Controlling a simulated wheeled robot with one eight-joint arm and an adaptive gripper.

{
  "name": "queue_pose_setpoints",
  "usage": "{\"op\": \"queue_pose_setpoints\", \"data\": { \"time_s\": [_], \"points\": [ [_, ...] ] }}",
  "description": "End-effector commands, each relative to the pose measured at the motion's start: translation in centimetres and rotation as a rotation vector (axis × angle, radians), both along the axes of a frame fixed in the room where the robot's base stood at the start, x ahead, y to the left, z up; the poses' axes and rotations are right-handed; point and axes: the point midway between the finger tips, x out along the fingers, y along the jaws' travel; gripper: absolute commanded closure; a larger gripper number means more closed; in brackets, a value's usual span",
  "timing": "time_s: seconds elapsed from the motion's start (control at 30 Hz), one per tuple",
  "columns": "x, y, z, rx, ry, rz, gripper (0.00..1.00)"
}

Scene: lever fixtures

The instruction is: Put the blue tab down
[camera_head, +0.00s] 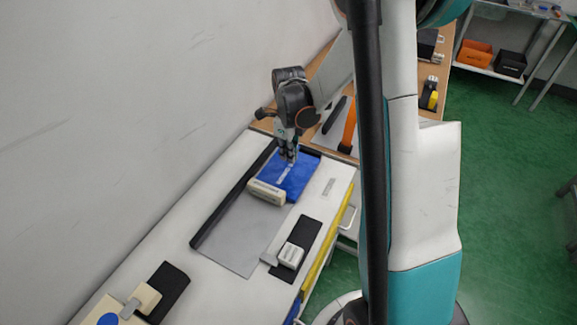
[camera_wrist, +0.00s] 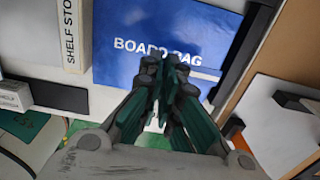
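A blue panel (camera_head: 288,178) lettered "BOARD BAG" lies on the grey-white bench top; it also fills the upper middle of the wrist view (camera_wrist: 125,60). A round blue spot (camera_head: 107,319) shows on a beige piece at the bottom left of the head view, partly cut off by the frame edge. I cannot tell which of these is the blue tab. My gripper (camera_head: 288,157) is over the far part of the blue panel, pointing down. In the wrist view, its green-padded fingers (camera_wrist: 164,68) meet closely at the tips, with nothing visible between them.
A cream block (camera_head: 267,192) lies along the blue panel's near edge. A grey sheet (camera_head: 235,238) lies nearer, beside a black plate with a white block (camera_head: 291,256). A beige lever (camera_head: 142,299) is at bottom left. The wall borders the bench's left side.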

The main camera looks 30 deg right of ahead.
Motion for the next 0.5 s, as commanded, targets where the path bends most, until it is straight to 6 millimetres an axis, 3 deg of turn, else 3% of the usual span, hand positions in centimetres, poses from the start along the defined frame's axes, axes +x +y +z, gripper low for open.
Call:
{"op": "queue_pose_setpoints", "data": {
  "time_s": [0.17,0.37,0.5],
  "points": [
    [0.0,0.0,-1.3,0.000,0.000,0.000,1.00],
    [0.0,0.0,-4.2,0.000,0.000,0.000,1.00],
    [0.0,0.0,-4.5,0.000,0.000,0.000,1.00]
  ]
}}
